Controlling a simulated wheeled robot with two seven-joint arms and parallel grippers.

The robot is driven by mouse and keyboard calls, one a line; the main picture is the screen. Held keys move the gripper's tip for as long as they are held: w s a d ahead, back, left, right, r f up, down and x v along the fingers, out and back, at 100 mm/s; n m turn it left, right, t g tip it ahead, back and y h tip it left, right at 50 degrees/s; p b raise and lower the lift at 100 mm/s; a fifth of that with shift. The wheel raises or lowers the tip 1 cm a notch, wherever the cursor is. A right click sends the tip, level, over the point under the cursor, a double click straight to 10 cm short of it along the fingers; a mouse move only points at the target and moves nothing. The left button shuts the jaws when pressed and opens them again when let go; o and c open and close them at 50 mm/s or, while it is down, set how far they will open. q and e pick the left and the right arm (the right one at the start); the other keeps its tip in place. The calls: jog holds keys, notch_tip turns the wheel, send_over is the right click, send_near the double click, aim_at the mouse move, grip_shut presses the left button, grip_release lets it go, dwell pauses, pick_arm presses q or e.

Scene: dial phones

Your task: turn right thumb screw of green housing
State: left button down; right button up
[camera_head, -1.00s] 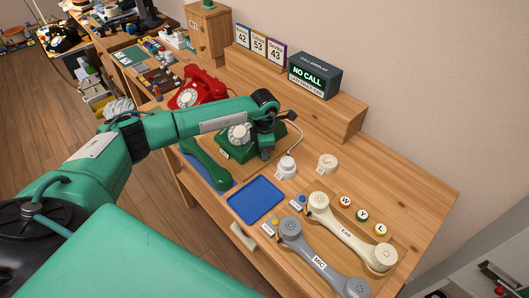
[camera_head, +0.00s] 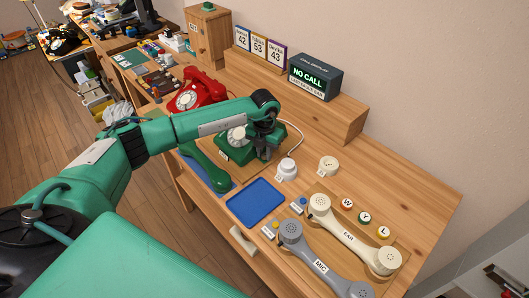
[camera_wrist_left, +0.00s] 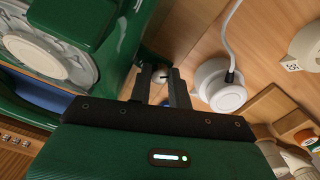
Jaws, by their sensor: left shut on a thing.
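The green housing (camera_head: 281,143) of the dial phone stands on a wooden base on the desk, its white dial (camera_head: 236,134) facing front. In the left wrist view the green housing (camera_wrist_left: 125,40) fills the upper left. My left gripper (camera_head: 262,153) is at the housing's right side and hides part of it. In the wrist view its dark fingers (camera_wrist_left: 161,82) are shut on a small pale thumb screw (camera_wrist_left: 160,74) beside the housing. The screw is hidden in the head view. My right gripper is not in view.
A white round part (camera_head: 287,169) with a cable stands close right of the gripper. The green handset (camera_head: 206,166) and blue tray (camera_head: 255,203) lie in front. Cream (camera_head: 351,237) and grey (camera_head: 318,261) handsets lie at the right front. A red phone (camera_head: 197,90) stands behind.

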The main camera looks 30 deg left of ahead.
pick_arm(q)
jog(key=n, duration=0.5)
jog(key=shift+n, duration=1.1)
jog(key=shift+n+p, duration=0.3)
jog(key=shift+n, duration=1.3)
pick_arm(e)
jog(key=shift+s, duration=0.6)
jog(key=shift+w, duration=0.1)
